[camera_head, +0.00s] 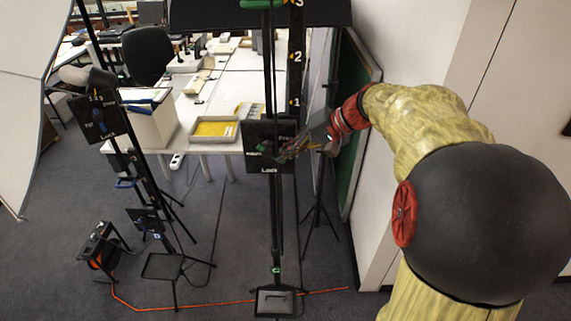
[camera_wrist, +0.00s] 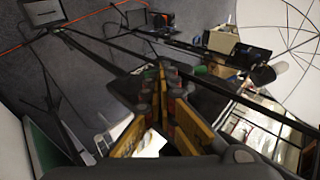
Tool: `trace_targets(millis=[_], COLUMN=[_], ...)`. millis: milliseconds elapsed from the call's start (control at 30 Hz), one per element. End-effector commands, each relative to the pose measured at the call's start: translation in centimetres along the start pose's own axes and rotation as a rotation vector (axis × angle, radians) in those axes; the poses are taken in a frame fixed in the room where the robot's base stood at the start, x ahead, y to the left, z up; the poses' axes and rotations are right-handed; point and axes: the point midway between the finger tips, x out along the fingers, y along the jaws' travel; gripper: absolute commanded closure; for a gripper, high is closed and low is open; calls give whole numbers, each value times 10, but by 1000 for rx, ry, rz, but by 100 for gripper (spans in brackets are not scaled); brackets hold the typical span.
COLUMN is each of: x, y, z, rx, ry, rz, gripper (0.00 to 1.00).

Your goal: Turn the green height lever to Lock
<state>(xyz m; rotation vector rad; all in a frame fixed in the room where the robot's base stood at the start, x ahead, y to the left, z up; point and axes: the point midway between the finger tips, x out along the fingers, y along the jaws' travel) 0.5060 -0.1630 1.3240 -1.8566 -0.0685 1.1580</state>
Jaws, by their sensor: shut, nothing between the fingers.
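The black lever panel (camera_head: 257,132) stands on an upright post in the middle of the head view, with the word Lock at its lower edge. The green height lever (camera_head: 264,147) shows as a small piece at the panel's middle, left of my fingertips. My gripper (camera_head: 284,156) is shut and empty, reaching in from the right in front of the panel. I cannot tell whether it touches the lever, nor which way the lever points.
A second panel with a blue lever (camera_head: 97,119) stands at the left. A numbered height scale (camera_head: 296,60) rises beside the middle post. A white table with trays (camera_head: 214,129) is behind. A white wall (camera_head: 410,60) and green board are at the right. An orange cable (camera_head: 200,307) crosses the floor.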

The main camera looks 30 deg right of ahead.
Motion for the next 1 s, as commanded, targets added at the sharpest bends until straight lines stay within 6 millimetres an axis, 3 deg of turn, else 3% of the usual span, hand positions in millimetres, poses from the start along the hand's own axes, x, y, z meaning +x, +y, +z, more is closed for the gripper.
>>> trace_targets(millis=[33,600,1000], x=[7,26,25], y=[10,20,16], z=[1,6,5], rx=[13,114,109], ry=[2,-2,-1], rz=[-42,-552,-542], gripper=[100,100,100])
